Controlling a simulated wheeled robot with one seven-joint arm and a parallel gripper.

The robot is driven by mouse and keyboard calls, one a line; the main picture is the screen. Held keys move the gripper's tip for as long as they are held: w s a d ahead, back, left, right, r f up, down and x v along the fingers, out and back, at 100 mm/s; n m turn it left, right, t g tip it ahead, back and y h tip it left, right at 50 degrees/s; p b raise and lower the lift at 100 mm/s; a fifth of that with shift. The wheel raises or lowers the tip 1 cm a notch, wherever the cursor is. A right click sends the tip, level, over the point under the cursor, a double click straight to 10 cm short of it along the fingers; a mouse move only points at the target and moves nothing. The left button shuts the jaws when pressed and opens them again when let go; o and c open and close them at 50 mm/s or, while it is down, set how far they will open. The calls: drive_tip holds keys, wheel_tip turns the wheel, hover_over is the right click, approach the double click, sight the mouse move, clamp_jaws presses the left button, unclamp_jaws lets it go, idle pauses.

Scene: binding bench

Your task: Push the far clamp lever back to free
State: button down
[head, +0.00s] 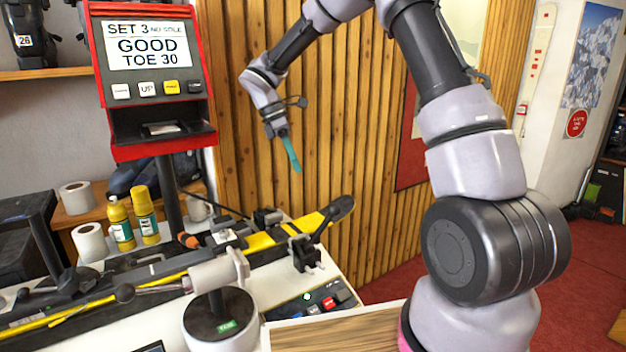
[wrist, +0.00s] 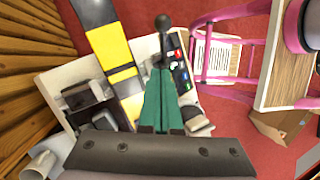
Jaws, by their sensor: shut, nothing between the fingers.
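My gripper (head: 291,155) has teal fingers, pressed together and pointing down, above the far end of the bench in the head view. In the wrist view the shut fingers (wrist: 161,100) hold nothing. A black lever with a ball knob (wrist: 163,24) shows just past the fingertips there; its lower part is hidden behind them, and I cannot tell whether they touch. In the head view the far black clamp (head: 305,254) stands at the right end of the bench beside the yellow and black ski (head: 258,242).
A red-framed display (head: 150,75) reads "GOOD TOE 30". A nearer black ball knob (head: 125,293) is at the left. A button panel (head: 325,301) lies near the bench's right end. Bottles (head: 145,215) and paper rolls (head: 76,197) stand behind. A slatted wood wall (head: 345,130) is close behind my gripper.

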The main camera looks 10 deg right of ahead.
drive_tip(key=d+r+x, duration=0.1)
drive_tip(key=d+x, duration=0.1)
drive_tip(key=x, duration=0.9)
drive_tip(key=shift+d+f, duration=0.4)
drive_tip(key=shift+d, duration=0.05)
drive_tip(key=shift+d, duration=0.1)
drive_tip(key=shift+w+d+f+y, duration=0.25)
drive_tip(key=shift+d+f, duration=0.2)
drive_tip(key=shift+d, duration=0.15)
drive_tip(key=shift+w+d+f+y, duration=0.25)
drive_tip(key=shift+d+f, duration=0.15)
drive_tip(key=shift+d, duration=0.2)
drive_tip(key=shift+r, duration=0.1)
